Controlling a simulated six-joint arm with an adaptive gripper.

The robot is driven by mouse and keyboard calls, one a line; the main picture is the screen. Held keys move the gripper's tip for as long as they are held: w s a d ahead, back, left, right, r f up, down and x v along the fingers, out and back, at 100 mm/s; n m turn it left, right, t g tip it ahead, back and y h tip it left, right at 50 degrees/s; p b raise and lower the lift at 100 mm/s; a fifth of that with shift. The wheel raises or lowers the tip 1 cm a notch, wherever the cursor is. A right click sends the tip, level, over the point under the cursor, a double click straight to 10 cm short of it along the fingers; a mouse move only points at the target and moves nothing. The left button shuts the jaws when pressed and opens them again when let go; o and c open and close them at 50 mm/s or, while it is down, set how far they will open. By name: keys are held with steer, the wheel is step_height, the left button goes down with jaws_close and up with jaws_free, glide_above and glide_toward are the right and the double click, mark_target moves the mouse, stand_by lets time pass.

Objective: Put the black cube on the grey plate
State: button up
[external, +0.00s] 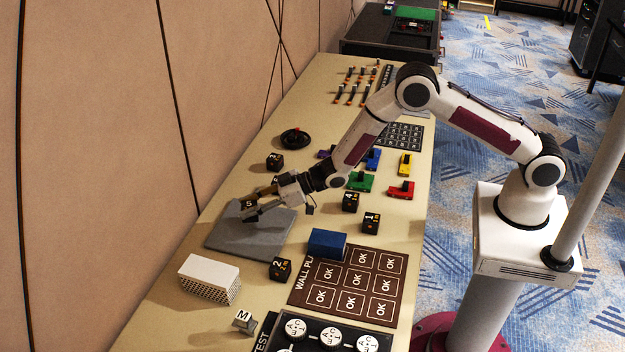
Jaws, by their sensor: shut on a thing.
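My gripper (254,205) is shut on a black cube (248,204) with a pale 5 on it. The cube sits between the fingertips, partly hidden by them. It shows over the far edge of the grey plate (240,237), and I cannot tell whether it touches the plate. The plate lies flat near the left side of the table, and its visible top is otherwise bare. Other black numbered cubes stand apart on the table: one behind the gripper (274,162), two to the right (350,202) (371,222), and one in front of the plate (280,268).
A blue block (327,243) stands on the brown OK panel (340,285). A white perforated block (210,278) is at front left. Coloured toy cars, including a green one (360,182), stand right of my gripper. A black round thing with a red top (295,138) is farther back.

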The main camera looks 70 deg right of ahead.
steer(key=shift+f, duration=1.85)
steer(key=o, duration=1.1)
steer(key=shift+f, duration=0.15)
steer(key=shift+o, duration=0.2)
steer(key=shift+r, duration=0.2)
steer(key=shift+v, duration=6)
steer(key=shift+f, duration=0.1)
steer(key=shift+d, duration=0.1)
